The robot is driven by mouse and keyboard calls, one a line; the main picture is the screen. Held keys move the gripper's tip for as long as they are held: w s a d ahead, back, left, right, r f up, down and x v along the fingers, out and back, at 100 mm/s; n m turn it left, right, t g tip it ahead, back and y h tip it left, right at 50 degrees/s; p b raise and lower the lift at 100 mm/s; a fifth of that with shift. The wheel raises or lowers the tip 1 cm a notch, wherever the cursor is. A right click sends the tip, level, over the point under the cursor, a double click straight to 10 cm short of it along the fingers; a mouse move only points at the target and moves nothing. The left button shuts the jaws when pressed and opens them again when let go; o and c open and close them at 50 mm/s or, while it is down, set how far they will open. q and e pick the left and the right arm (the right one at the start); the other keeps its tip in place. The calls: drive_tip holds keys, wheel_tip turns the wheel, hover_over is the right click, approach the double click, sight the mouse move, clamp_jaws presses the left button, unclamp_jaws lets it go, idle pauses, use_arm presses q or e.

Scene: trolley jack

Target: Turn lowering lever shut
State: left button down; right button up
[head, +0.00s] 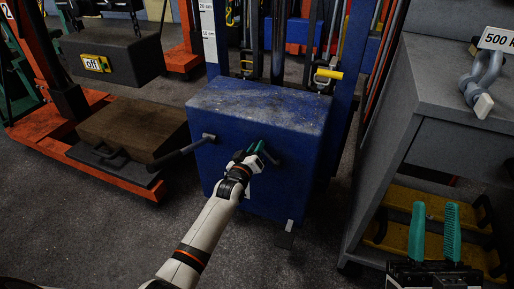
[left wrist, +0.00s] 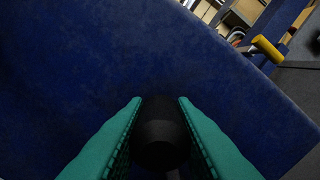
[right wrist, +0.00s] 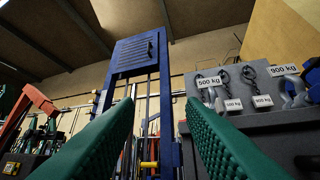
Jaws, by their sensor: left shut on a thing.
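The blue jack body (head: 255,125) stands in the middle of the head view. My left gripper (head: 254,154) is at its front face, shut on the lowering lever. In the left wrist view the lever's round black end (left wrist: 160,135) sits between the two green fingers, with the blue face behind it. The fingers hide much of the lever in the head view. A second grey lever (head: 184,149) sticks out from the left of the same face, free of any gripper. My right gripper (head: 434,232) is open and empty at lower right; its fingers also show apart in the right wrist view (right wrist: 160,130).
A grey cabinet (head: 440,75) with a 500 kg label and shackles stands at right, yellow trays (head: 430,205) on its lower shelf. An orange stand (head: 110,175) with dark blocks is at left. The floor in front is clear.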

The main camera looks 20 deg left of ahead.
use_arm(q)
drive_tip(key=c, duration=1.2)
unclamp_jaws()
drive_tip(key=shift+a+f, duration=0.1)
drive_tip(key=shift+s, duration=0.25)
drive_tip(key=s+p, duration=0.4)
drive_tip(key=s, duration=0.7)
drive_tip(key=shift+s+a, duration=0.2)
drive_tip(key=shift+s, duration=0.1)
use_arm(e)
wheel_tip(320, 180, down, 15)
drive_tip(key=w+d+g+h, duration=0.1)
drive_tip(key=g+h, duration=0.3)
drive_tip(key=g, duration=0.7)
drive_tip(key=shift+w+d+g, duration=0.35)
drive_tip(key=shift+w+g, duration=0.05)
drive_tip(key=shift+w, duration=0.45)
